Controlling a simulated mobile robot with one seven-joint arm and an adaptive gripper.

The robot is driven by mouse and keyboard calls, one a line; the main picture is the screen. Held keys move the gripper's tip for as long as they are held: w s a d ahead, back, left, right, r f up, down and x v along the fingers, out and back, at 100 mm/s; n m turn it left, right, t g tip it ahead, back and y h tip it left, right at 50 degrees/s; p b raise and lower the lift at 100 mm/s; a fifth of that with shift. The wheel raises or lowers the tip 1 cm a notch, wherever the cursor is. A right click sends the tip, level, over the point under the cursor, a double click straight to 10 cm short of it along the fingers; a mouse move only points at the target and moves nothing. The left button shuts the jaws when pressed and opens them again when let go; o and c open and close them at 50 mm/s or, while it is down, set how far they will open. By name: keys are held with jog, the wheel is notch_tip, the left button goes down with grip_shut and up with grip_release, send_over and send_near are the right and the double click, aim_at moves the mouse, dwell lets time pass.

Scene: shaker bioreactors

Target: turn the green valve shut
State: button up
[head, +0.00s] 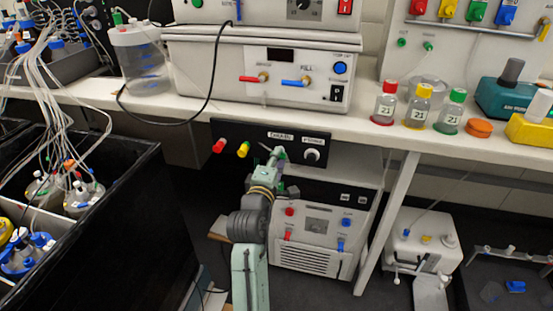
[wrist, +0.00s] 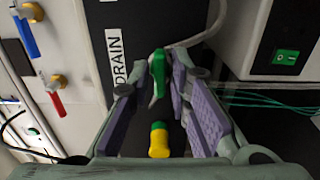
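The green valve (head: 280,153) sits on the black panel (head: 240,133) under the bench, right of a yellow valve and a red valve. In the wrist view the green valve's handle (wrist: 158,68) lies between the tips of my gripper (wrist: 158,88), close to the right finger. Its long side runs roughly up and down in that picture. The purple finger pads stand apart, with a gap by the left finger; I cannot tell whether the right one touches. In the head view my gripper (head: 273,165) is at the green valve, partly hidden by my arm.
The yellow valve (head: 243,149) is close by and shows between the fingers in the wrist view (wrist: 159,140). The red valve (head: 219,146) is further left. A white unit (head: 312,240) stands below. The bench edge (head: 350,130) overhangs.

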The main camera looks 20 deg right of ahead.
grip_shut()
jog(key=shift+m, duration=0.3)
jog(key=shift+m+b, duration=3.65)
jog(key=shift+m, duration=4.95)
jog(key=shift+o, duration=1.7)
grip_release()
